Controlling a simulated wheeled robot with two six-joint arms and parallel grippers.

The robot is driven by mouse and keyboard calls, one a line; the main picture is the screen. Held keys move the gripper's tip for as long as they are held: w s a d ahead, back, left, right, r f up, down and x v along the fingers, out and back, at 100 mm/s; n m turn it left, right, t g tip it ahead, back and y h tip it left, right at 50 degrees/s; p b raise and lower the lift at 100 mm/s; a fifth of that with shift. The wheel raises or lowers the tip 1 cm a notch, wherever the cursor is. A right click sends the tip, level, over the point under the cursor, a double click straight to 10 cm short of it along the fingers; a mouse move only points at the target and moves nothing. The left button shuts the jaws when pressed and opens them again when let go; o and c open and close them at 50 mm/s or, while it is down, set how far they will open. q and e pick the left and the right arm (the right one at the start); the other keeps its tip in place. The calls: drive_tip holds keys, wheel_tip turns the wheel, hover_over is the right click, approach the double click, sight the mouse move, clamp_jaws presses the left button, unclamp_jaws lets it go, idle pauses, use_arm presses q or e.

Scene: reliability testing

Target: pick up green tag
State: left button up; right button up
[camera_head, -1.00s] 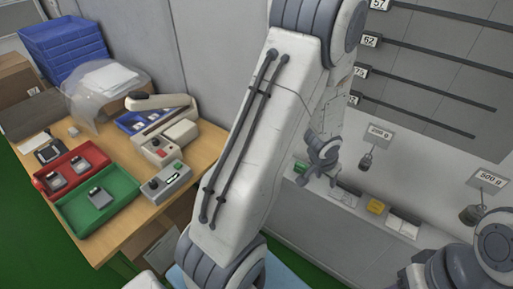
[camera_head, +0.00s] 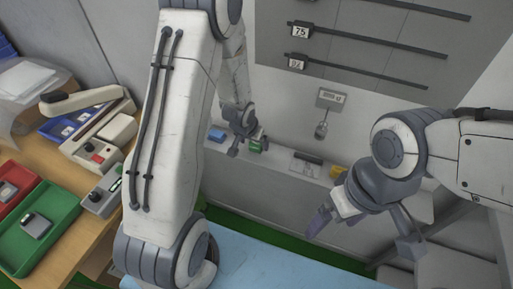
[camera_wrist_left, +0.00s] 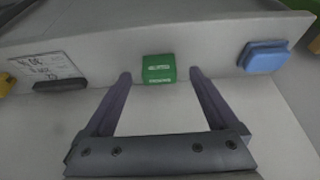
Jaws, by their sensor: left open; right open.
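The green tag (camera_head: 256,147) is a small green block on the pale ledge along the wall. In the left wrist view the green tag (camera_wrist_left: 159,69) shows a white label and lies ahead, between the lines of the two fingers. My left gripper (camera_head: 248,143) is open and empty at the ledge, close to the tag and partly covering it in the head view. In the wrist view my left gripper (camera_wrist_left: 160,76) has a fingertip on either side of the tag, with gaps. My right gripper (camera_head: 363,233) is open and empty, lower right.
A blue block (camera_head: 216,136) and a yellow block (camera_head: 338,171) sit on the same ledge, with a written card (camera_head: 305,163) between green and yellow. A weight (camera_head: 321,130) hangs above. A wooden bench with a green tray (camera_head: 40,232) and red tray (camera_head: 14,192) is left.

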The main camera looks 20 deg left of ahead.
use_arm(q)
drive_tip(key=shift+x, duration=1.35)
drive_tip(key=c, duration=1.4)
drive_tip(key=shift+r, duration=0.1)
